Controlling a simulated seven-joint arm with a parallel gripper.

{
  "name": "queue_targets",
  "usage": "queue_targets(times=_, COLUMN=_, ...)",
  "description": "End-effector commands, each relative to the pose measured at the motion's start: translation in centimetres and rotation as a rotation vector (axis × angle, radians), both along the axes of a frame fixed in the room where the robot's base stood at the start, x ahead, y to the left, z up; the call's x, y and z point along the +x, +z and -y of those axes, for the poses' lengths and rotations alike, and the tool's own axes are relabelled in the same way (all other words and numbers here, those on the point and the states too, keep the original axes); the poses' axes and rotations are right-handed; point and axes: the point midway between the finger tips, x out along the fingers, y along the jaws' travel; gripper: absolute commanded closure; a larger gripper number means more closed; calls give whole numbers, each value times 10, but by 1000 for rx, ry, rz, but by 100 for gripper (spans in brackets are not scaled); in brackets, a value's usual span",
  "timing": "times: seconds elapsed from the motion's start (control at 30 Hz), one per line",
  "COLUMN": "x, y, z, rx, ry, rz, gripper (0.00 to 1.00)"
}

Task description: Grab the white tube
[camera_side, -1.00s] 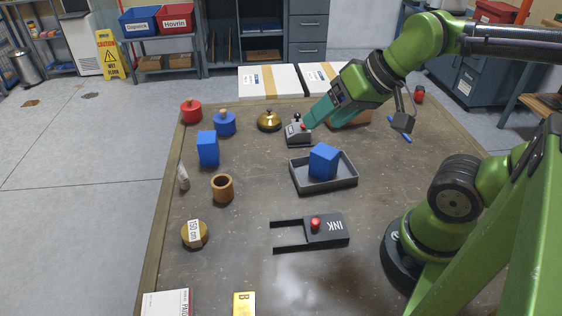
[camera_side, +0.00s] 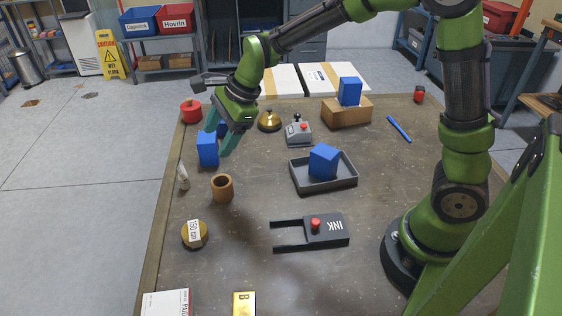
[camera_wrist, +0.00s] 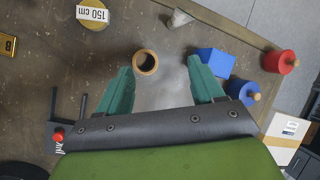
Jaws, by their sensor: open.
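The white tube (camera_side: 183,176) stands near the left edge of the table in the side view, in front of the upright blue block. In the wrist view the tube (camera_wrist: 179,18) is near the top, beyond my fingertips. My gripper (camera_side: 219,143) is open and above the table, behind and to the right of the tube, close to the blue block (camera_side: 207,150). In the wrist view my gripper's teal fingers (camera_wrist: 164,82) are spread with nothing held between them. The tube is apart from both fingers.
A brown cup (camera_side: 222,188) stands to the right of the tube. A blue knobbed weight (camera_wrist: 243,92) and a red one (camera_side: 191,111) are behind the block. A round brass 150 cm tape (camera_side: 195,235) lies nearer. A grey tray (camera_side: 345,181) holds another blue block.

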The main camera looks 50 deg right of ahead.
Motion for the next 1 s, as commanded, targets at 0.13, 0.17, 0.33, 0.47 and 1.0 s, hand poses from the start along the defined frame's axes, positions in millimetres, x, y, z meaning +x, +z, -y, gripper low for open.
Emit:
queue_targets(times=0.13, x=32, y=-4, z=-6, rx=155, ry=-337, rz=-68, gripper=33)
queue_targets(times=0.17, x=36, y=-1, z=-7, rx=184, ry=-393, rz=-74, gripper=33)
queue_targets(times=0.33, x=44, y=8, z=-7, rx=291, ry=-592, rz=-111, gripper=33)
queue_targets(times=0.47, x=47, y=2, z=-9, rx=311, ry=-637, rz=-127, gripper=33)
queue_targets(times=1.0, x=91, y=-84, z=-39, rx=310, ry=-635, rz=-127, gripper=33)
